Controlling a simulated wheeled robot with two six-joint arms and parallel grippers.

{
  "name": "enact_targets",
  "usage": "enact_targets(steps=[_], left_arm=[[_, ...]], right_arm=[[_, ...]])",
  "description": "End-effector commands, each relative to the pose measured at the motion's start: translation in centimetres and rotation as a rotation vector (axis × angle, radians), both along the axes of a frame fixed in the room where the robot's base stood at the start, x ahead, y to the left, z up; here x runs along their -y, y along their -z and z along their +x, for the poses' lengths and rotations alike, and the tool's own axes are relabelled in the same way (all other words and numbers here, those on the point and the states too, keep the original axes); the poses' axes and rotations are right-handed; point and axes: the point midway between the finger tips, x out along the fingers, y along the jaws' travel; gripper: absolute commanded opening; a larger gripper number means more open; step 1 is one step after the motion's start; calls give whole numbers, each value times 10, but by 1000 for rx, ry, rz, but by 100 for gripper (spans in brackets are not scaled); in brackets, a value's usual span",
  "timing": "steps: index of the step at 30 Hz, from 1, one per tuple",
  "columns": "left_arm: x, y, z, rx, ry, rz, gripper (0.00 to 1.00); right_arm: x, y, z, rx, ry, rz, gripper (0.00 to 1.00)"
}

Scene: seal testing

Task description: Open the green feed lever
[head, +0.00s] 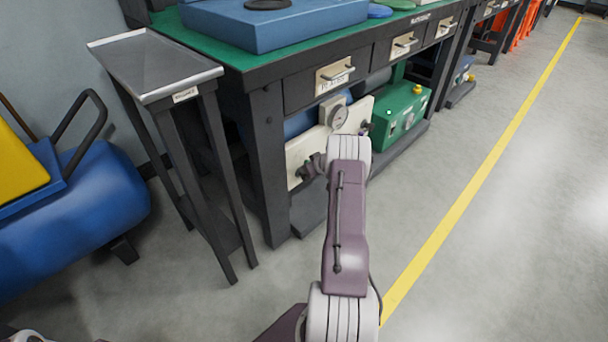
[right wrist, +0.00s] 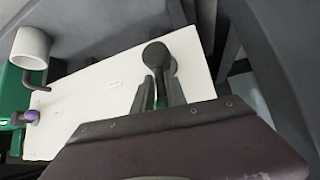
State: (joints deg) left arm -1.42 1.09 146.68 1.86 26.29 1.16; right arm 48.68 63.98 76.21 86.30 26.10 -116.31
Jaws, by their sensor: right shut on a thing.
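A cream panel (head: 297,153) stands under the workbench; it fills the middle of the right wrist view (right wrist: 100,105). The green feed lever (right wrist: 161,96) shows there as a narrow green strip below a dark round fitting (right wrist: 157,55). My right gripper (right wrist: 161,93) has its two fingers on either side of the lever and is shut on it. In the head view, my right gripper (head: 312,165) is at the panel's front, and my arm hides part of the panel. The lever itself is hidden in the head view. My left gripper is not in view.
A green machine (head: 400,112) stands to the right, a narrow metal stand (head: 155,62) to the left. The floor (head: 490,240) at right is clear.

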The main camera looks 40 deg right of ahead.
Motion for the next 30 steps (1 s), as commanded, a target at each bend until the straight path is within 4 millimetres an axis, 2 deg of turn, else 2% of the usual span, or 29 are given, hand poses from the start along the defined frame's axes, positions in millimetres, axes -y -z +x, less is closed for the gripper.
enact_targets(steps=[1, 10, 11, 12, 22, 30], left_arm=[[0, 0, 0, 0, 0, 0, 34], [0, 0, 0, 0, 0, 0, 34], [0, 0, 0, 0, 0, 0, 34], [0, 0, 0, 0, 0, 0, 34], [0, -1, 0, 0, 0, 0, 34], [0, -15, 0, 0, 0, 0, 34]], right_arm=[[0, -7, 6, 15, -9, -8, 0], [-1, -8, 7, 15, -10, -7, 0], [-1, -8, 7, 15, -10, -7, 23], [-1, -8, 7, 15, -10, -7, 34], [-1, -6, 2, 7, -5, -3, 34], [-8, -47, -34, 8, -5, -4, 34]])
